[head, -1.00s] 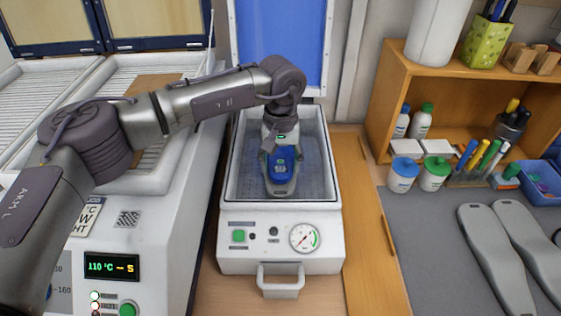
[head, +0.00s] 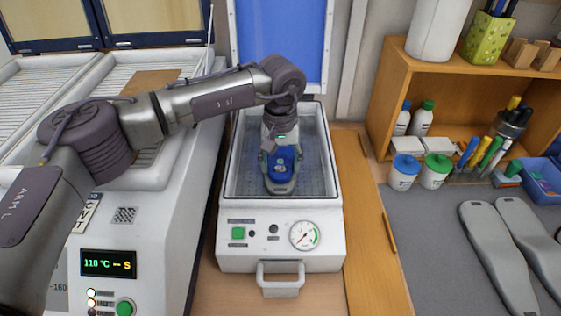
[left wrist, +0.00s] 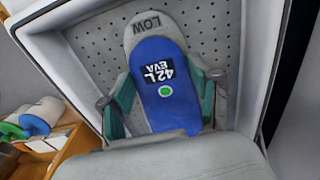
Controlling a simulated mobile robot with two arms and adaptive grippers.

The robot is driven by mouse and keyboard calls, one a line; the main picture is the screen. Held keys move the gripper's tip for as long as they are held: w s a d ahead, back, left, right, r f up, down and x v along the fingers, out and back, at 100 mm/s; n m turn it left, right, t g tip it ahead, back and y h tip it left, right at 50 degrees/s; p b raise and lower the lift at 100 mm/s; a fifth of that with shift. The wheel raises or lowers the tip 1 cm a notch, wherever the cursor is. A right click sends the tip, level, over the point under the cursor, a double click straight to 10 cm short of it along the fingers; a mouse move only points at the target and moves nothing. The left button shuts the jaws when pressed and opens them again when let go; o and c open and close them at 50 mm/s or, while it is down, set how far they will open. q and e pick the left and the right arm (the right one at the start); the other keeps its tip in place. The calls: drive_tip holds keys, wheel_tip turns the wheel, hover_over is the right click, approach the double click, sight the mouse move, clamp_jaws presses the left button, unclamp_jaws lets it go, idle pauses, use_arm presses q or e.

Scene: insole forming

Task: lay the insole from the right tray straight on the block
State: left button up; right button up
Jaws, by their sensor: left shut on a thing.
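The blue insole (head: 281,160), with a dark "42 L EVA" label and a green dot, is in the open press chamber. It also shows in the left wrist view (left wrist: 154,63). The near end is hidden in the left wrist view. My right gripper is not in view.
The white press walls (head: 332,165) surround the block closely, and its blue lid (head: 280,45) stands open behind. A heater (head: 150,215) with a 110 °C display stands at left. A wooden shelf (head: 377,110), bottles and grey foot-shaped blocks (head: 497,257) are at right.

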use_arm(q)
drive_tip(key=o, duration=1)
wheel_tip(320, 180, up, 12)
